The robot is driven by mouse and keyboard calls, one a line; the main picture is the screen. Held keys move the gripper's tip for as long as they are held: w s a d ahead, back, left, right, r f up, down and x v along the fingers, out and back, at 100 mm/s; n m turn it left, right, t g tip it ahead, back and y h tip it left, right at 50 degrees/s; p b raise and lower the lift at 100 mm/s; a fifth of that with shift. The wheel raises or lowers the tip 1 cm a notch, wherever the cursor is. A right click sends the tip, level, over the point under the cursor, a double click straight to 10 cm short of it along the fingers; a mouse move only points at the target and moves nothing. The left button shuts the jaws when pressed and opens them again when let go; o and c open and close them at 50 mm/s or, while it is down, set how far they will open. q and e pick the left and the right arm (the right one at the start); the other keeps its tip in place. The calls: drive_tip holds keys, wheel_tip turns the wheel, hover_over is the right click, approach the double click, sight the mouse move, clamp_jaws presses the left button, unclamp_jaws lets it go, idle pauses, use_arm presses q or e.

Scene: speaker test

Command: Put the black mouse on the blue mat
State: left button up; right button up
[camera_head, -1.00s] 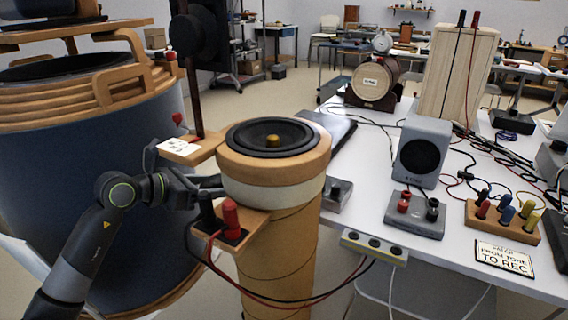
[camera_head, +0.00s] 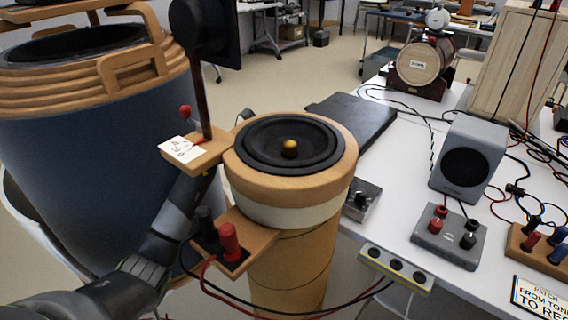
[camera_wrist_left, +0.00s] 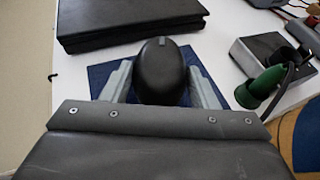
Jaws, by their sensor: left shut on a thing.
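In the left wrist view, the black mouse (camera_wrist_left: 161,72) sits between the two grey fingers of my left gripper (camera_wrist_left: 160,84), which is shut on it. The blue mat (camera_wrist_left: 98,77) shows on both sides of the mouse, below it. I cannot tell whether the mouse touches the mat. In the head view, my left arm runs up behind the wooden shelves of the round speaker column, which hides the gripper, mouse and mat. My right gripper is not in view.
The round speaker column (camera_head: 300,212) stands close in front of the white table (camera_head: 400,160). A flat black case (camera_wrist_left: 130,20) lies beyond the mat, and a grey box (camera_wrist_left: 272,52) with a green plug (camera_wrist_left: 261,88) is to the right. A grey speaker (camera_head: 468,160) stands farther right.

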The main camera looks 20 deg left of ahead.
use_arm(q)
drive_tip(key=shift+f, duration=1.3)
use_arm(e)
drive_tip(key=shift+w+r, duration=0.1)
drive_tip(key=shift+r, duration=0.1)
use_arm(q)
drive_tip(key=shift+f+b, duration=0.2)
drive_tip(key=shift+b, duration=0.1)
drive_tip(key=o, duration=1)
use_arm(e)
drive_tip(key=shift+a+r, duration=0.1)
use_arm(q)
drive_tip(key=shift+r, duration=0.15)
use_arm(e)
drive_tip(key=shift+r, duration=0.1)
use_arm(q)
drive_tip(key=shift+s+a+r+p, duration=0.1)
drive_tip(key=shift+a+r+p, duration=0.1)
drive_tip(key=shift+p, duration=0.15)
drive_tip(key=p+v, duration=0.3)
drive_tip(key=v, duration=0.3)
drive_tip(key=shift+s+a+r, duration=0.1)
drive_tip(key=shift+s, duration=0.05)
drive_tip(key=shift+s+a, duration=0.2)
drive_tip(key=shift+s, duration=0.05)
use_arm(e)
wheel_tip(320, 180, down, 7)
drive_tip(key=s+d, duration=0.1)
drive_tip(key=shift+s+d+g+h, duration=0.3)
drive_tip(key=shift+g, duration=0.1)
